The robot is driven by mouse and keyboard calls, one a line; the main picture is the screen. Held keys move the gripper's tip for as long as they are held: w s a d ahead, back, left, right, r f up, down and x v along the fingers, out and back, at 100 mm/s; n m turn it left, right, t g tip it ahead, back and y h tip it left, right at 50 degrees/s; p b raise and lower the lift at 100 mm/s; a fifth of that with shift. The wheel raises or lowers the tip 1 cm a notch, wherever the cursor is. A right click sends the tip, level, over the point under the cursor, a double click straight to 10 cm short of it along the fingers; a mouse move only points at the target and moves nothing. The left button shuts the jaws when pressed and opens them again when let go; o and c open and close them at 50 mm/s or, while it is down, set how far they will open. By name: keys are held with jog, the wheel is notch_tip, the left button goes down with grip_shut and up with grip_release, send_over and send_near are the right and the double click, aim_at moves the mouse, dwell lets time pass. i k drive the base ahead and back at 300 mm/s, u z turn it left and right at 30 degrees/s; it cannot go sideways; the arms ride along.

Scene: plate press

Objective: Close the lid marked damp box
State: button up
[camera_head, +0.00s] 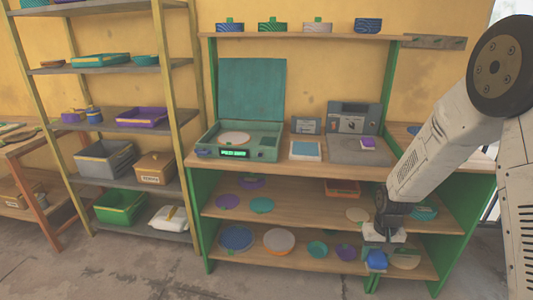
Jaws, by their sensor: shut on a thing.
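A teal box (265,152) with a small lit green display stands on the left of the workbench top. Its teal lid (251,90) is open and stands upright at the back. I cannot read a "damp box" mark anywhere. My gripper (378,250) points down at the right of the lower shelves, well right of and below the box. It appears shut on a small blue thing (377,260); its fingertips are hard to make out.
The workbench top (305,172) carries a pale square pad (306,150), grey panels and a purple block (368,143). Lower shelves hold several plates and bowls. A shelf rack (120,120) with bins stands at the left. Bowls line the upper shelf (300,36). Floor in front is clear.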

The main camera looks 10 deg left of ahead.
aim_at(268, 141)
jog(key=z, duration=0.05)
jog(key=k, duration=0.4)
jog(key=u, duration=1)
jog(key=i, duration=1.1)
jog(key=z, duration=0.45)
